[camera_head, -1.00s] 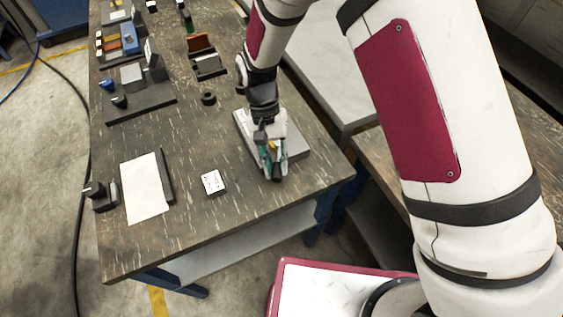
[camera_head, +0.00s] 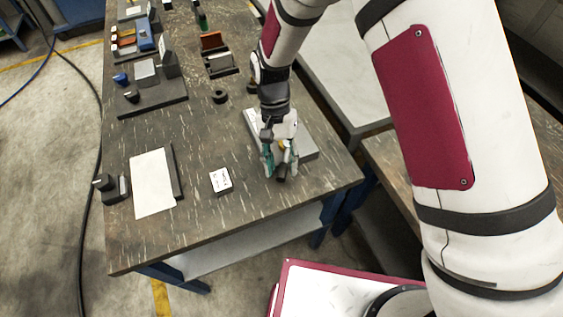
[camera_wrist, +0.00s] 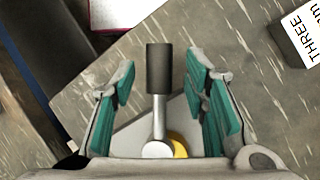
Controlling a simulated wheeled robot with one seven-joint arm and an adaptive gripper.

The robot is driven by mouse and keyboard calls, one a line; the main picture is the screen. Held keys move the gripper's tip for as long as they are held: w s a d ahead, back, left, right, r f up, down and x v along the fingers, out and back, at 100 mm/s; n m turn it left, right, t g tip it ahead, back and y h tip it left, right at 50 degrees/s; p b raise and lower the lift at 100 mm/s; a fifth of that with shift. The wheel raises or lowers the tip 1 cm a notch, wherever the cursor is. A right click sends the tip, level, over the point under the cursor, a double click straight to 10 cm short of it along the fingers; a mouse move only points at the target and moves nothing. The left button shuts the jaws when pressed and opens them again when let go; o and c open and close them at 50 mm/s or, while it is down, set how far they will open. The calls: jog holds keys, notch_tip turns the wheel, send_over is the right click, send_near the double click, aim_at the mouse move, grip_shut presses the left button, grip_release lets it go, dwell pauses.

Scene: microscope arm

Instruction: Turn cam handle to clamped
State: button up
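The cam handle (camera_wrist: 158,85) shows in the wrist view as a dark cylindrical grip on a silver rod, with a round silver end and a yellow part (camera_wrist: 178,146) beside it. My gripper (camera_wrist: 162,88) is open, with one teal-padded finger on each side of the handle and a visible gap to both. In the head view my gripper (camera_head: 281,172) points down over the near end of a grey plate (camera_head: 308,149) near the table's right side. The dark handle tip (camera_head: 281,177) shows between the fingers there. My gripper hides most of the fixture.
A small white labelled block (camera_head: 220,181) lies left of the gripper. A white sheet (camera_head: 153,184) lies farther left beside a dark bar. A dark ring (camera_head: 220,97) and a dark stand (camera_head: 152,100) are farther back. The table's front edge is close to the gripper.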

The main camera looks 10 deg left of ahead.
jog(key=shift+r, duration=0.1)
jog(key=v, duration=1.1)
jog(key=shift+w+r, duration=0.15)
jog(key=shift+r, duration=0.2)
jog(key=shift+a, duration=0.1)
jog(key=s+d+r+t+y, duration=0.2)
jog(key=d+r+t, duration=0.2)
jog(key=d+r, duration=1.3)
jog(key=s+d+r+t, duration=0.2)
jog(key=s+d, duration=0.4)
jog(key=s, duration=0.1)
jog(key=s+d+r+t, duration=0.2)
jog(key=s+d+t, duration=0.1)
jog(key=s+d, duration=0.3)
jog(key=shift+s+d+r+n+t, duration=0.25)
jog(key=shift+s+r+n+t, duration=0.1)
jog(key=shift+s, duration=0.2)
